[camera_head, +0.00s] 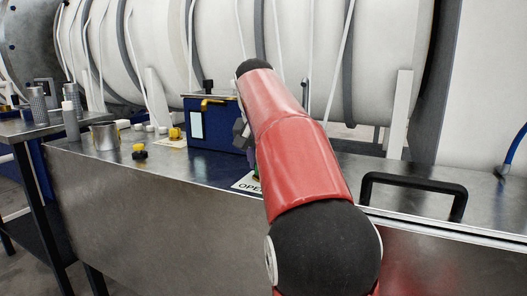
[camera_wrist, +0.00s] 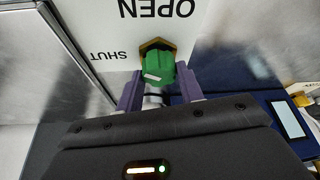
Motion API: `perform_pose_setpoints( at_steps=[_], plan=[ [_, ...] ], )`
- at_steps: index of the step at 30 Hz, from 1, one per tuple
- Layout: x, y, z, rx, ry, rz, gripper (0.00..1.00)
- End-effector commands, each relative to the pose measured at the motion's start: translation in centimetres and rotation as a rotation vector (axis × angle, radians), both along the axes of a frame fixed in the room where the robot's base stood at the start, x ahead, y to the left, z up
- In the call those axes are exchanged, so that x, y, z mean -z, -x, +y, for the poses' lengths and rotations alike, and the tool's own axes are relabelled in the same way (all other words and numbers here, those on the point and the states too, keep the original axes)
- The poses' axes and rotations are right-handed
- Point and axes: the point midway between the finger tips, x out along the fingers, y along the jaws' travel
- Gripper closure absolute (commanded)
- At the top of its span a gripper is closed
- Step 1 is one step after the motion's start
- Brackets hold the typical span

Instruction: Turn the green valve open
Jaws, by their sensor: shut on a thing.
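The green valve (camera_wrist: 158,62) is a ribbed knob with a small white mark, on a brass hex base over a white label plate (camera_wrist: 110,42). The plate reads OPEN and SHUT, upside down in the wrist view. My gripper (camera_wrist: 160,84) has one purple finger on each side of the knob and is shut on it. The white mark faces down towards my gripper in that view. In the head view my red arm hides most of the valve, and only part of the plate (camera_head: 247,184) shows.
A dark blue box (camera_head: 215,135) with a light panel stands right behind the valve. A black handle (camera_head: 413,182) stands to the right.

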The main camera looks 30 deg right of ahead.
Motion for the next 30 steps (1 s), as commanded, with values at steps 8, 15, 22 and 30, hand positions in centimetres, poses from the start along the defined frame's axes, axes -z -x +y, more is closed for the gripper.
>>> perform_pose_setpoints(
  at_steps=[8,15,22,30],
  plan=[
    [-0.31,-0.19,0.22,0.260,0.001,-0.001,0.86],
    [-0.12,-0.35,0.24,0.490,0.002,-0.003,0.86],
    [-0.09,-0.49,0.24,0.703,0.003,-0.005,0.86],
    [-0.08,-0.58,0.22,0.903,0.002,-0.004,0.86]
  ],
)
